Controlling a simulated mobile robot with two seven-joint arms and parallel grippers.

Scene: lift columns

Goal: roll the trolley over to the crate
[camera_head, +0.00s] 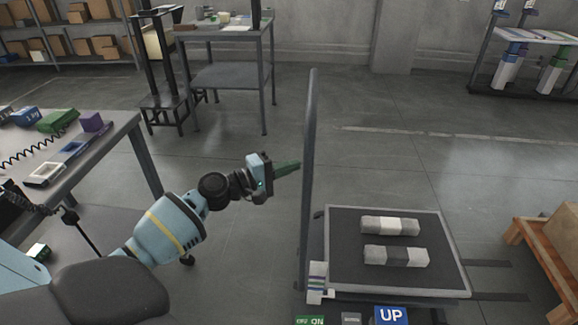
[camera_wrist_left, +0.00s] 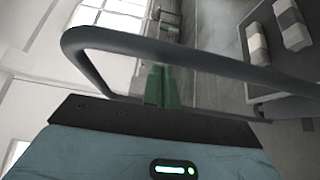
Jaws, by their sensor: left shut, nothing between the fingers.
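The trolley has a flat dark deck with a light rim (camera_head: 345,285) at the lower right of the head view. Its tall dark handle (camera_head: 311,130) rises at the deck's left side; the handle's bar also crosses the left wrist view (camera_wrist_left: 110,38). Two grey-and-white striped blocks (camera_head: 390,226) (camera_head: 396,256) lie on the deck. My left gripper (camera_head: 298,164) is shut and empty, its green fingers pointing at the handle's upright. In the left wrist view the fingers (camera_wrist_left: 164,85) end close to the bar; I cannot tell whether they touch. My right gripper is out of view. I cannot identify the crate for certain.
A wooden stand (camera_head: 532,258) bearing a brown box (camera_head: 563,235) is at the right edge. A table (camera_head: 100,150) with small items stands left. Another table (camera_head: 228,77) and shelves (camera_head: 75,62) are behind. The floor beyond the trolley is open.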

